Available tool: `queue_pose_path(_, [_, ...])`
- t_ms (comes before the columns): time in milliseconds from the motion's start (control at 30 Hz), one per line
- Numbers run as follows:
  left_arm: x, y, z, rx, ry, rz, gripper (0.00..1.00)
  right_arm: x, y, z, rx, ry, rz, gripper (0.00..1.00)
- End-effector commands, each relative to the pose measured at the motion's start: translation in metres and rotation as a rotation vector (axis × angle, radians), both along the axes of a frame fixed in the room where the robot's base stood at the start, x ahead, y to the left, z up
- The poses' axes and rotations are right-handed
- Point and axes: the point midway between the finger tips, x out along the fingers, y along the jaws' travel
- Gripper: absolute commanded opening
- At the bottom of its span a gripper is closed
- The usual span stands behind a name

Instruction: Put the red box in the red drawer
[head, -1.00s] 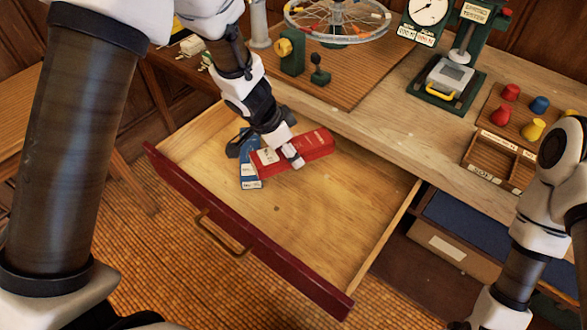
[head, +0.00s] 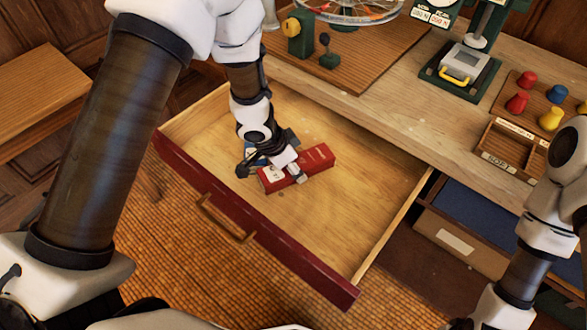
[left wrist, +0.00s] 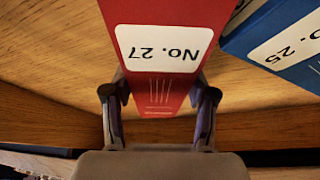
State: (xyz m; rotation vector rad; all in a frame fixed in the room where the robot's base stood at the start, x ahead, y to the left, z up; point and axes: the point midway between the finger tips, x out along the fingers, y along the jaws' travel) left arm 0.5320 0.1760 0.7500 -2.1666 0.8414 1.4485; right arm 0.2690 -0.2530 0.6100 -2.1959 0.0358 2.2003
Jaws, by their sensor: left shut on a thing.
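The red box (head: 320,160) has a white label and is inside the open red-fronted drawer (head: 345,250). In the left wrist view the red box (left wrist: 163,15) shows a label reading "No. 27". My left gripper (head: 292,174) reaches down into the drawer and is shut on the red box, with a finger on each side of it in the left wrist view (left wrist: 160,105). I cannot tell whether the box touches the drawer floor. My right gripper is not in view; only part of the right arm shows at the right edge.
A blue box (left wrist: 285,40) labelled "No. 25" lies in the drawer beside the red one, mostly hidden by my left arm in the head view. The drawer's front and right floor is bare. The workbench (head: 400,130) holds a wheel, a gauge stand and coloured pegs (head: 551,117).

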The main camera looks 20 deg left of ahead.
Motion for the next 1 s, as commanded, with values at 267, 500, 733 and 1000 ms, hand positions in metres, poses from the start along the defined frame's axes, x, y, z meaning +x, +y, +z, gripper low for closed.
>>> queue_pose_path(267, [0.000,0.000,-0.002,0.000,0.000,0.000,0.67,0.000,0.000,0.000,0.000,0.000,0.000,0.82])
queue_pose_path(500, [0.000,0.000,-0.002,0.000,0.000,0.000,0.82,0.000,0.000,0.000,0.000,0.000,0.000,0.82])
queue_pose_path(733, [-0.001,0.002,0.009,0.000,-0.001,0.000,0.82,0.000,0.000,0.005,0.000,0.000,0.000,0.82])
queue_pose_path(1000, [-0.019,0.018,0.073,-0.002,-0.003,0.001,0.82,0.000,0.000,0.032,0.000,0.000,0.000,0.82])
